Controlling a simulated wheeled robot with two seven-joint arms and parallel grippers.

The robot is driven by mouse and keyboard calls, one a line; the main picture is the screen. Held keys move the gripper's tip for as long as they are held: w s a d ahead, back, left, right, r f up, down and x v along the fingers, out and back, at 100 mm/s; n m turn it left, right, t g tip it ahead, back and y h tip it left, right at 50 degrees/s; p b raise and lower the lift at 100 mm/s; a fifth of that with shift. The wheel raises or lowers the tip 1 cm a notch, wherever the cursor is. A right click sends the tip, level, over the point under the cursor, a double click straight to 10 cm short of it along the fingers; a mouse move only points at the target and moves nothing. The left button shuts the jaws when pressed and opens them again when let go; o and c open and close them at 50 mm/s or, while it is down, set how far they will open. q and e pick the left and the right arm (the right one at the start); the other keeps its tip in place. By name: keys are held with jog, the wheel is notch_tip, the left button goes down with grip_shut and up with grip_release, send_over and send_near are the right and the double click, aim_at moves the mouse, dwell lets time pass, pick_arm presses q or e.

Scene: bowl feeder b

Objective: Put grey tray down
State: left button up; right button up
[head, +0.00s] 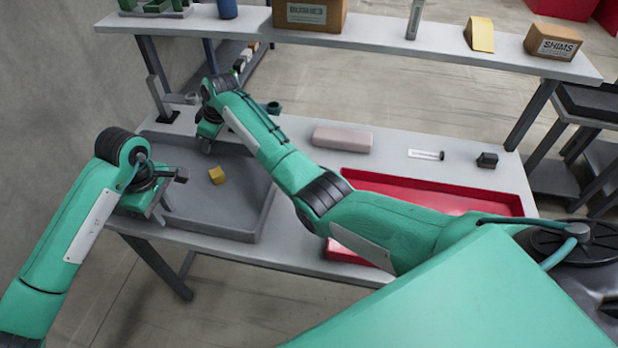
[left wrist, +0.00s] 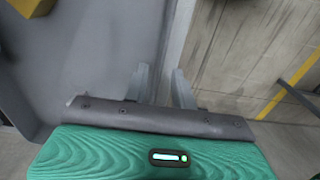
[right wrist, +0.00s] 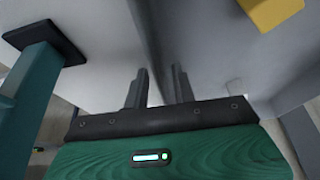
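The grey tray (head: 228,218) is at the left end of the white table, with a small yellow block (head: 217,175) inside. My left gripper (head: 160,208) is at its near left side. My right gripper (head: 208,140) is at the tray's far side. In the right wrist view its fingers (right wrist: 160,80) also close on the wall. I cannot tell whether the tray's underside touches the table.
A red tray (head: 440,192) lies to the right, partly behind my right arm. A pinkish block (head: 343,138), a clear tube (head: 426,154) and a small dark block (head: 487,160) lie on the table. A raised shelf (head: 380,38) with boxes runs along the back.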

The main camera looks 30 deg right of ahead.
pick_arm(q)
notch_tip(320, 180, up, 8)
jog(key=shift+f, duration=0.1)
pick_arm(e)
jog(key=shift+r, duration=0.15)
pick_arm(q)
jog(key=shift+r, duration=0.5)
pick_arm(e)
jog(key=v, duration=1.1)
jog(key=shift+d+r, duration=0.15)
jog(key=shift+r, duration=0.15)
jog(key=shift+s, duration=0.15)
